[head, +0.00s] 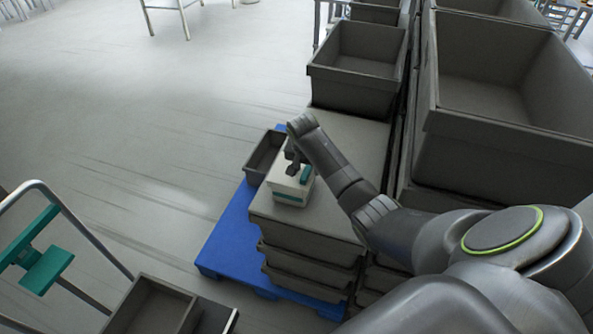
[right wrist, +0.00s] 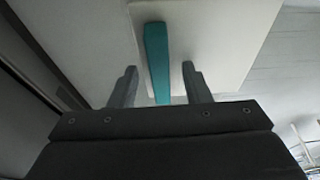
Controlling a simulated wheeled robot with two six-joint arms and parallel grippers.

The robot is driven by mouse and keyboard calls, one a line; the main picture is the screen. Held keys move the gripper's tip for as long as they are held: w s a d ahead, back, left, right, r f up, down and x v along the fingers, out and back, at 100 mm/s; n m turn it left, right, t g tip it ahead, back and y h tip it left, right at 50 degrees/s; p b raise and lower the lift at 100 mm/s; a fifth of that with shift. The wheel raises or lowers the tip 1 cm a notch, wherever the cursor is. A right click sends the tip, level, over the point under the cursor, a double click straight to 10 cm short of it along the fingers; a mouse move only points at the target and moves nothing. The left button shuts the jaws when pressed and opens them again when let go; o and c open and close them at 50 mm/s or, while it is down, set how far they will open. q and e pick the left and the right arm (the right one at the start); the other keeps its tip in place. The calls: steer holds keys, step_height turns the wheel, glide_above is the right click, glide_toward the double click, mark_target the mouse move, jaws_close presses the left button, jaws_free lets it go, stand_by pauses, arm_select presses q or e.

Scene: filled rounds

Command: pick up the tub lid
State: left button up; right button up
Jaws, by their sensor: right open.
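The tub (head: 287,200) is a small white box with a teal band, standing on top of a stack of grey crates. Its white lid (right wrist: 215,40) carries a teal bar-shaped handle (right wrist: 157,50), which also shows in the head view (head: 305,174). My right gripper (head: 292,169) is over the tub, pointing down. In the right wrist view, its two fingers (right wrist: 160,85) are apart, one on each side of the teal bar, with gaps on both sides. I cannot tell how deep the fingertips reach. My left gripper is not in view.
The grey crate stack (head: 300,232) stands on a blue pallet (head: 222,238). A small grey bin (head: 262,158) is just behind the tub. Large grey bins (head: 505,125) crowd the right side. A cart with a metal rail (head: 85,232) is at the left. Open floor (head: 130,120) lies beyond.

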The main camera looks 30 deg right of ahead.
steer(key=shift+f, duration=0.1)
steer(key=shift+c, duration=0.2)
jaws_close()
step_height(320, 180, up, 15)
steer(key=p, duration=0.4)
stand_by(0.8)
